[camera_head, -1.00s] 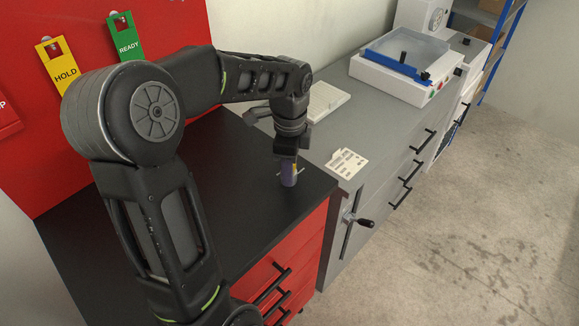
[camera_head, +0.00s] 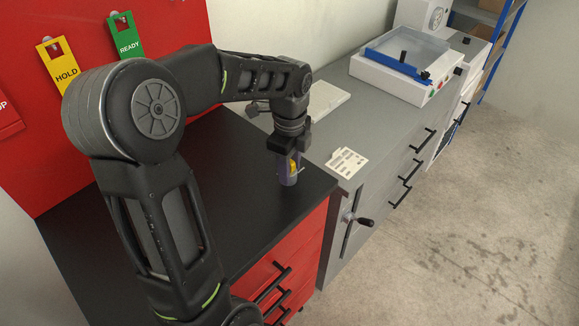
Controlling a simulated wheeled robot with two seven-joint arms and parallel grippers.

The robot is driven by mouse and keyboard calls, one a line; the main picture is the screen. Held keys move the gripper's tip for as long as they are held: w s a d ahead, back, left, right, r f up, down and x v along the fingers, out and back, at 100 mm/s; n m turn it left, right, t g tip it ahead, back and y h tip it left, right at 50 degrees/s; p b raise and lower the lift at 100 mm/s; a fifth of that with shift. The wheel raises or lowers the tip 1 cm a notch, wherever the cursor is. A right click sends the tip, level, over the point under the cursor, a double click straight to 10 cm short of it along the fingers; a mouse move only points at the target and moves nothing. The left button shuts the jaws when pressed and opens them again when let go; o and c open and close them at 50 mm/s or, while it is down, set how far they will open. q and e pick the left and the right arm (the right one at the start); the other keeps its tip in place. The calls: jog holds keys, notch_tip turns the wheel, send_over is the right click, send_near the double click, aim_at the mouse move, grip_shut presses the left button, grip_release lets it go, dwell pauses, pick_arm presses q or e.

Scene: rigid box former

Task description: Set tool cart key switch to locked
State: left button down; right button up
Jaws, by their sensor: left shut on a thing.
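The red tool cart (camera_head: 268,255) has a black top (camera_head: 232,205). Near its right edge stands a small grey-purple cylindrical key switch (camera_head: 288,180) with a yellow part (camera_head: 294,166) at its upper front. My left gripper (camera_head: 289,160) points down from above and is shut on the upper part of the key switch. The fingers partly hide it, so I cannot read its position or any marking. My right gripper does not show.
A grey cabinet (camera_head: 390,120) with black handles stands right of the cart. HOLD (camera_head: 58,66) and READY (camera_head: 126,36) tags hang on the red panel behind.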

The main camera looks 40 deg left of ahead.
pick_arm(q)
jog(key=c, duration=0.9)
grip_release()
jog(key=shift+c, duration=0.2)
notch_tip(320, 180, up, 8)
jog(key=shift+f+b, duration=0.1)
jog(key=shift+b, duration=0.25)
